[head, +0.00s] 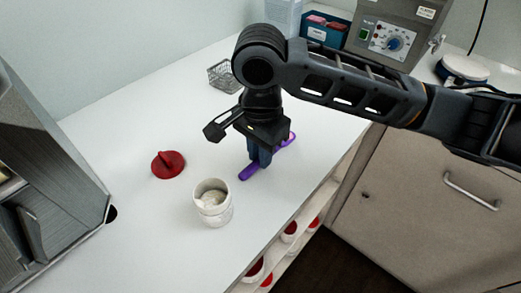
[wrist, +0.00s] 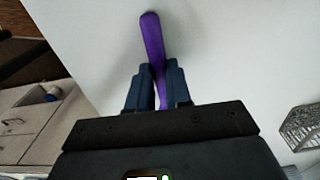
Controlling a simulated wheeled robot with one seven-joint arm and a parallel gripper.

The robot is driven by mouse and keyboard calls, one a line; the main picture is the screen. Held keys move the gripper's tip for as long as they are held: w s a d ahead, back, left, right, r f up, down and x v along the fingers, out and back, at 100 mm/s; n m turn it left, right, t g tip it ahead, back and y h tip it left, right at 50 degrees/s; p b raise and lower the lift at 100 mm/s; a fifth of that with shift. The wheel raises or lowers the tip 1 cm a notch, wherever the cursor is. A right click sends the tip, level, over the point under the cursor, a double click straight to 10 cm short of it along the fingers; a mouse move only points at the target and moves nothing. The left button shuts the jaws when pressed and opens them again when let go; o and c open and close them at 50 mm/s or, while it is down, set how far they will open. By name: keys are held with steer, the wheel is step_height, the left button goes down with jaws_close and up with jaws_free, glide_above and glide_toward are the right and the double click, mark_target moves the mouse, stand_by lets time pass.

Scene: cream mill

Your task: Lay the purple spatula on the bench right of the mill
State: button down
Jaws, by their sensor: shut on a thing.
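The purple spatula (head: 247,173) lies along the white bench in the head view, with part of its length hidden behind my gripper. My gripper (head: 259,164) points down and is shut on the spatula. In the wrist view the purple handle (wrist: 152,38) runs out between the two blue fingers (wrist: 157,88). The spatula is at or very close to the bench top; I cannot tell whether it touches. The mill (head: 32,185) appears to be the grey metal machine at the left edge, and the spatula is to its right.
A white jar (head: 213,208) with pale contents stands left of the spatula, with a red lid (head: 168,165) behind it. A wire basket (head: 224,76), a blue bin (head: 325,31) and a grey control unit (head: 391,30) are farther back. The bench's front edge runs close to the spatula.

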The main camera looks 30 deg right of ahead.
steer(key=shift+f, duration=0.15)
steer(key=c, duration=1)
jaws_free()
steer(key=shift+c, duration=0.2)
step_height(320, 180, up, 12)
steer(key=p, duration=0.1)
steer(key=shift+r, duration=0.2)
